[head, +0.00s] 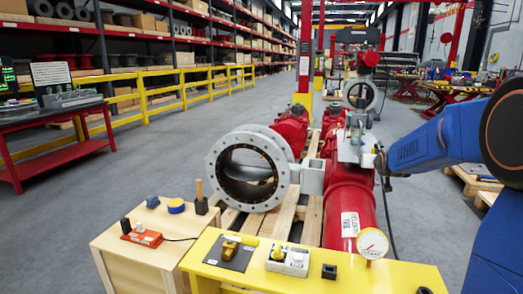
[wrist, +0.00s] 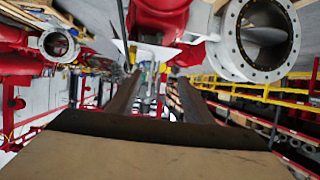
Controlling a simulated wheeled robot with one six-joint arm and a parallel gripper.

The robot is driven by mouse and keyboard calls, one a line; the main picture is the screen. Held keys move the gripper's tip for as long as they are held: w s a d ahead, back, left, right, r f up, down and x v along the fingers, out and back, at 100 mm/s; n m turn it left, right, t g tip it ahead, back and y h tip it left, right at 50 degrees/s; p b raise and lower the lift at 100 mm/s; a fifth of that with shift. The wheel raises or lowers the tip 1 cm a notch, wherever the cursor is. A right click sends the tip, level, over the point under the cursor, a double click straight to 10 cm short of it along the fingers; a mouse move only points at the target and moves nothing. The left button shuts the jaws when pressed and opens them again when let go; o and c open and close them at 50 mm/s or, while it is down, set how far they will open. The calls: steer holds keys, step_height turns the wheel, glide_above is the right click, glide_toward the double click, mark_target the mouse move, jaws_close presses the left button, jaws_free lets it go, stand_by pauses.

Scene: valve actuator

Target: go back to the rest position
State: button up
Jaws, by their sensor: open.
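My blue arm reaches in from the right in the head view. My gripper (head: 381,160) is at its end, small, beside the grey bracket (head: 352,147) on top of the red actuator (head: 348,196). I cannot tell there whether it touches. In the wrist view my gripper (wrist: 157,82) shows two dark fingers spread apart with nothing clearly held between them. The red actuator (wrist: 160,15) is at the top of that view. The grey flanged valve (head: 248,168) is left of the actuator and also shows at the upper right of the wrist view (wrist: 256,40).
A yellow table (head: 330,272) with small parts and a pressure gauge (head: 372,243) stands in front. A wooden cabinet (head: 135,262) is to its left. The valve lies on a wooden pallet (head: 285,221). A yellow railing (head: 165,95) and shelves are behind.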

steer(key=s+a+f+g+y, duration=0.1)
steer(key=s+a+f+g, duration=0.2)
steer(key=s, duration=1.5)
steer(key=s+a+f+n+g, duration=0.1)
steer(key=s+a, duration=0.5)
steer(key=s, duration=1.1)
steer(key=s+a+f+n+g+y, duration=0.1)
steer(key=s+a+f+g, duration=0.3)
steer(key=s, duration=1.4)
steer(key=shift+s+a+f+g+y, duration=0.3)
steer(key=shift+s+a+f, duration=0.1)
steer(key=shift+a, duration=0.35)
steer(key=shift+w, duration=0.1)
